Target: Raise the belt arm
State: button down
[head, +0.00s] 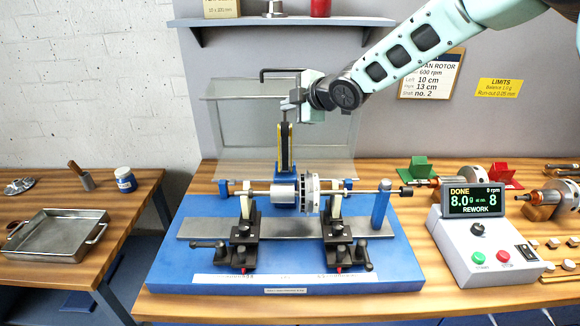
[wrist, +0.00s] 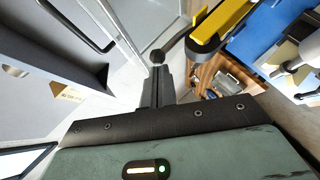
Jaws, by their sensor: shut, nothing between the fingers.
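The belt arm (head: 285,148) is a slim blue and black arm with a yellow strip. It stands upright behind the rotor on the blue balancing machine. In the wrist view the belt arm (wrist: 222,25) shows as a yellow and black rounded end at upper right. My gripper (head: 287,104) is at the top of the arm, its fingers shut and empty. In the wrist view my gripper (wrist: 157,82) has a dark round knob (wrist: 157,57) just at its fingertips; contact cannot be told. The rotor (head: 309,193) lies on its shaft across two supports. Whether the belt touches it is unclear.
A clear guard panel (head: 226,125) stands behind the machine, with a dark handle bar above. A shelf (head: 350,21) hangs overhead. The control box (head: 483,245) at right reads DONE, 0 rpm, REWORK. A metal tray (head: 58,232) sits on the left table.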

jog(key=shift+w+r+p, duration=0.2)
jog(key=shift+w+p, duration=0.55)
jog(key=shift+p, duration=0.05)
jog(key=shift+w+d+f+p, duration=0.1)
jog(key=shift+w+f+p, duration=0.05)
jog(key=shift+w+p, duration=0.7)
